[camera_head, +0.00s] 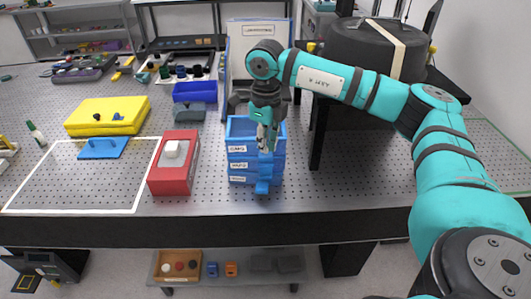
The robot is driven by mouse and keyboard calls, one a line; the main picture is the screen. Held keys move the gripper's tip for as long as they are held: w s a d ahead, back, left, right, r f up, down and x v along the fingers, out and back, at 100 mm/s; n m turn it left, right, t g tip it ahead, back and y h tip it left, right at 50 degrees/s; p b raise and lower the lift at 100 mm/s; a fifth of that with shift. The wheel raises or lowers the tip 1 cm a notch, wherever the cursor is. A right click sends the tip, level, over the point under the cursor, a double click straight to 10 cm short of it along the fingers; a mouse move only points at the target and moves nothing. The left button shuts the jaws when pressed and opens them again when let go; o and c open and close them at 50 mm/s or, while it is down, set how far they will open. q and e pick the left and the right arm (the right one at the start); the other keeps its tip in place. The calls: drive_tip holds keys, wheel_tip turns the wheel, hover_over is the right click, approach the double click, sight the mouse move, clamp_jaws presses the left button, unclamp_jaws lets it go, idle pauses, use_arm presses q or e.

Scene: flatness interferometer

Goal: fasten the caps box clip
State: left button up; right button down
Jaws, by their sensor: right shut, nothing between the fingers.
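A stack of blue boxes (241,166) with white labels on the front stands near the table's front edge, just right of the middle. The top label seems to read as caps, though it is small. A blue upright clip-like strip (264,172) runs down the stack's front, right of the labels. My right gripper (266,148) points down at the top of this strip, shut with nothing between its fingers. It hides part of the top box and the strip's upper end; I cannot tell whether the clip is fastened. My left gripper is not in view.
A red box (174,167) with a white knob stands left of the stack. A blue bin (195,92), a yellow case (106,115) and a white binder stand farther back. A large black drum (365,48) is behind my right arm. The white-outlined area at left is mostly clear.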

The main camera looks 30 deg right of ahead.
sight(266, 156)
drive_tip(key=shift+f, duration=0.2)
drive_tip(key=shift+f+b, duration=2)
drive_tip(key=shift+f, duration=0.5)
drive_tip(key=shift+r, duration=0.15)
drive_tip(key=shift+r+p, duration=2.7)
drive_tip(key=shift+r, duration=1.25)
